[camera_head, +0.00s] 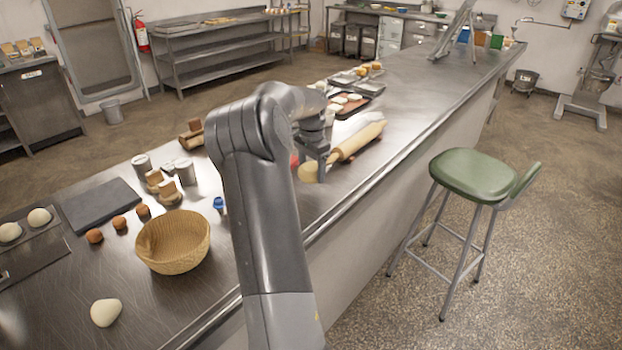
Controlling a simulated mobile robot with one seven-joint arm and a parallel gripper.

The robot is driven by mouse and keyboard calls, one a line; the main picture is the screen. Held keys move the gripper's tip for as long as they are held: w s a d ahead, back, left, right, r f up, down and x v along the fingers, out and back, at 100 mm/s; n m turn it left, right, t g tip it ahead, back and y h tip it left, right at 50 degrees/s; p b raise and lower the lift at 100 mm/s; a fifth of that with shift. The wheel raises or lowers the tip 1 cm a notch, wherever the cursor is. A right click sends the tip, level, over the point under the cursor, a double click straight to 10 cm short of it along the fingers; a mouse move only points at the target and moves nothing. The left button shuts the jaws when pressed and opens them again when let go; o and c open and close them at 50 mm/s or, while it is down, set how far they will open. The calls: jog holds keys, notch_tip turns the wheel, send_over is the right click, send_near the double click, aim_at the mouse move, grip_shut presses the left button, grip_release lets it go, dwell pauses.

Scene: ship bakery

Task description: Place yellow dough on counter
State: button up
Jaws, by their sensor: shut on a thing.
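The yellow dough (308,173) is a small pale yellow lump at my gripper's fingertips, beside the near end of the rolling pin. My gripper (314,167) is shut on it, over the steel counter (185,297). My arm hides part of the gripper and the counter behind it. I cannot tell whether the dough touches the counter.
The wooden rolling pin (358,141) lies just right of my gripper. A wicker basket (173,242), a pale dough piece (106,312) and metal canisters (185,173) stand left. Trays (357,86) lie beyond. A green stool (473,175) stands right of the counter.

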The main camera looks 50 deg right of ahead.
aim_at(311, 179)
jog(key=shift+w+f, duration=0.1)
jog(key=shift+f, duration=1.95)
jog(key=o, duration=1.1)
jog(key=shift+f, duration=0.15)
